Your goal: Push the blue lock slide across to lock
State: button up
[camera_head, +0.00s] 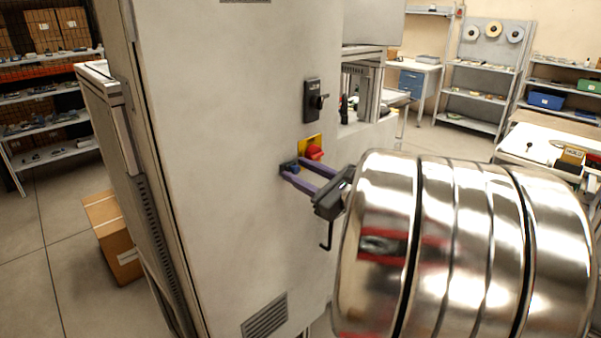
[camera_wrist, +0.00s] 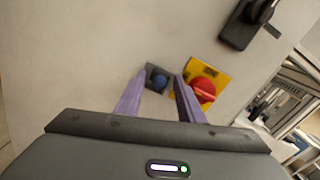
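The blue lock slide (camera_head: 288,168) is a small blue piece on a dark mount on the grey cabinet door. It also shows in the wrist view (camera_wrist: 158,82), left of the red knob. My gripper (camera_head: 294,168) reaches the door with its two purple fingers parted around the slide's mount. In the wrist view my gripper (camera_wrist: 161,76) has one fingertip at the mount's left edge and one at its right, between the slide and the red knob. I cannot tell whether either finger touches the slide. The head view partly hides the slide behind the fingers.
The red knob (camera_head: 314,152) on a yellow plate (camera_wrist: 222,77) is close to my right finger. A black rotary handle (camera_head: 316,100) projects from the door above. A vent (camera_head: 264,316) is low on the door. A cardboard box (camera_head: 112,236) stands on the floor at left.

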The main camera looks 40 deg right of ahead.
jog(key=shift+c, duration=0.4)
grip_shut()
